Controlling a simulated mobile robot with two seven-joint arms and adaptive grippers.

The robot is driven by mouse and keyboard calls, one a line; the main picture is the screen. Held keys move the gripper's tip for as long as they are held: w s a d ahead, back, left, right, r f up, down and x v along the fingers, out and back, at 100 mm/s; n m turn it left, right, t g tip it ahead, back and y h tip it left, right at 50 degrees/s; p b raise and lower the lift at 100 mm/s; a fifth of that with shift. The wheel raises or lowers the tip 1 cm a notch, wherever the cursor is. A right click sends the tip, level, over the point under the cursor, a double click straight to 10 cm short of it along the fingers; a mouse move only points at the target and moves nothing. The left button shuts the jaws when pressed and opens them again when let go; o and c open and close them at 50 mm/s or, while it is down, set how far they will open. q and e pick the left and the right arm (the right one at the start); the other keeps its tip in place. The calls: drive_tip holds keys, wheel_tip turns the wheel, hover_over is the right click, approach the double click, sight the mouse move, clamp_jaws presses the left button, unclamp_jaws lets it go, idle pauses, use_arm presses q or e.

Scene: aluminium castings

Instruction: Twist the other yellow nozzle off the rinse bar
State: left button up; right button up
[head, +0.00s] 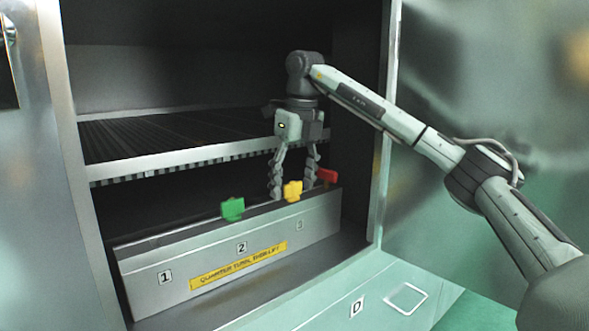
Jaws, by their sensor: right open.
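The rinse bar (218,250) is a long grey block numbered 1, 2 and 3 inside the cabinet. One yellow nozzle (292,191) stands on its top near number 3. A green nozzle (232,208) stands near number 2, and a red one (327,176) is at the right end. No nozzle shows above number 1. My right gripper (293,187) points down with its fingers open, one on each side of the yellow nozzle in the picture. I see no clear contact, and cannot tell its exact depth. My left gripper is not in view.
A dark ribbed shelf (180,138) with a pale front edge lies above the bar, close to my right gripper. The cabinet's right wall (385,130) stands beside my arm. A yellow label (238,266) reads "QUARTER TURN, THEN LIFT".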

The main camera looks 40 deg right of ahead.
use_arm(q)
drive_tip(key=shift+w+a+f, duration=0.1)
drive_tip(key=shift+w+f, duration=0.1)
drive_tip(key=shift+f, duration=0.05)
use_arm(e)
drive_tip(key=shift+f, duration=0.2)
drive_tip(key=shift+c, duration=0.4)
drive_tip(key=c, duration=1.1)
drive_tip(key=n, duration=0.3)
drive_tip(key=shift+c, duration=0.2)
drive_tip(key=n, duration=0.3)
drive_tip(key=shift+y, duration=0.4)
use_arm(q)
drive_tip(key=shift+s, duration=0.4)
use_arm(e)
drive_tip(key=shift+n, duration=0.3)
